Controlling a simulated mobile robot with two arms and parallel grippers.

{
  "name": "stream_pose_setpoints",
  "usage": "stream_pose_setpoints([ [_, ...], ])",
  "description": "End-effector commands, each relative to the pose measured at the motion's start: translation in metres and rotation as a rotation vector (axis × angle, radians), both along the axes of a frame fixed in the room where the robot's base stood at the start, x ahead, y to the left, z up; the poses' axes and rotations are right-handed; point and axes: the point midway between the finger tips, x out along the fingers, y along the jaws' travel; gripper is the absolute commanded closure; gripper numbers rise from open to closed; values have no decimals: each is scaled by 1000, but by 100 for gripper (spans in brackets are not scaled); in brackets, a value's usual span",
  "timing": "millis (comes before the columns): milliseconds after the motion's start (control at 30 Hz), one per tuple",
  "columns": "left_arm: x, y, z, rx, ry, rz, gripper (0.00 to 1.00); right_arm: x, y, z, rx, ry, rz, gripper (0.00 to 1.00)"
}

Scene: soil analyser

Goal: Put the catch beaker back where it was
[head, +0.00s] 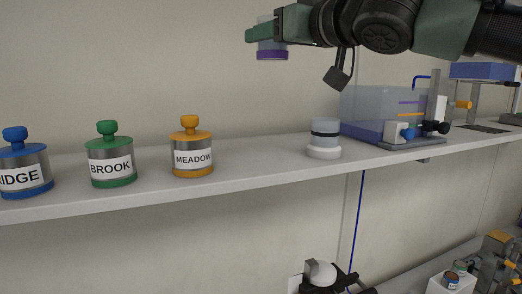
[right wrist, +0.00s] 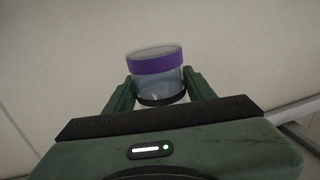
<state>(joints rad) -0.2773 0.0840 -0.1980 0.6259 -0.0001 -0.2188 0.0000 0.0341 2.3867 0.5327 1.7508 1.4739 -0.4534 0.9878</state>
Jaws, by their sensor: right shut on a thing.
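My right gripper (head: 268,32) is raised above the shelf, in front of the wall. It is shut on a clear beaker with a purple band (head: 272,50). In the head view the purple band is at the beaker's lower end. The right wrist view shows the same beaker (right wrist: 158,80) between both fingers, with a dark band near the palm side. Another clear beaker with a black band (head: 325,128) stands upright on a white round base (head: 324,153) on the shelf. I cannot tell from the pictures which is the catch beaker. My left gripper is not in view.
On the shelf (head: 250,160) stand canisters marked RIDGE (head: 27,178), BROOK (head: 113,168) and MEADOW (head: 194,158). A clear box with a blue base (head: 372,115) stands right of the black-banded beaker. The shelf is bare between MEADOW and the white base.

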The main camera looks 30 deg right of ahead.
Motion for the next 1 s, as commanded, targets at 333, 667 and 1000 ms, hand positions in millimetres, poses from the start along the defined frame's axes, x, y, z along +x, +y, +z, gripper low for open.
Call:
stream_pose_setpoints([
  [333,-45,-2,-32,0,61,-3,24,-1,0,-96,3,7,5,94],
  [667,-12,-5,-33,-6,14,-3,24,-1,0,-146,1,1,2,94],
  [1000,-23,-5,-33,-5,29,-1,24,-2,0,-188,2,2,3,94],
])
